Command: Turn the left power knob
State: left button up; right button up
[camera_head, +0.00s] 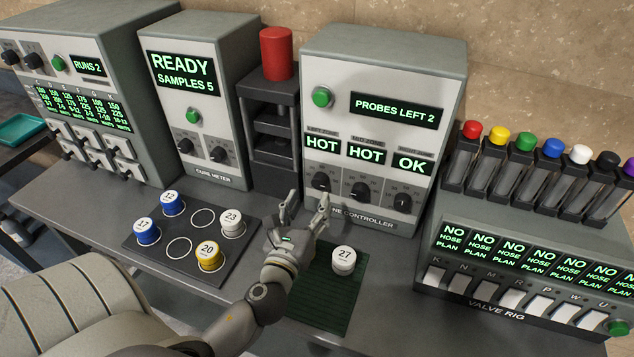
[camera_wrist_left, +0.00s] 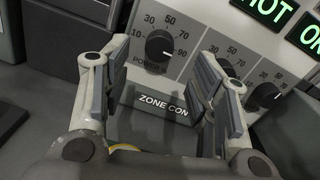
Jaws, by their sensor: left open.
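The zone controller (camera_head: 385,70) is a grey box with a white face and three black knobs in a row. Its left power knob (camera_head: 321,181) sits under the first HOT display. In the left wrist view this knob (camera_wrist_left: 159,46) lies ahead between my fingers, with a dial of numbers around it and POWER below. My left gripper (camera_head: 306,207) is open and empty, just in front of and below the left knob, apart from it. The middle knob (camera_head: 360,191) and right knob (camera_head: 402,202) are to the right. My right gripper is not in view.
A sample tray (camera_head: 150,247) with blue, white and yellow jars lies left of my arm. A jar marked 27 (camera_head: 344,261) stands on a green mat (camera_head: 325,308) close right of my forearm.

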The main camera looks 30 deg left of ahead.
aim_at(318, 185)
pick_arm(q)
jog(key=p+x, duration=0.1)
jog(key=x, duration=0.4)
jog(key=shift+w+a, duration=0.1)
jog(key=shift+w, duration=0.2)
jog(key=shift+w+a, duration=0.1)
jog(key=shift+w, duration=0.15)
jog(key=shift+c, duration=0.4)
jog(key=c, duration=0.7)
jog(key=shift+c, duration=1.2)
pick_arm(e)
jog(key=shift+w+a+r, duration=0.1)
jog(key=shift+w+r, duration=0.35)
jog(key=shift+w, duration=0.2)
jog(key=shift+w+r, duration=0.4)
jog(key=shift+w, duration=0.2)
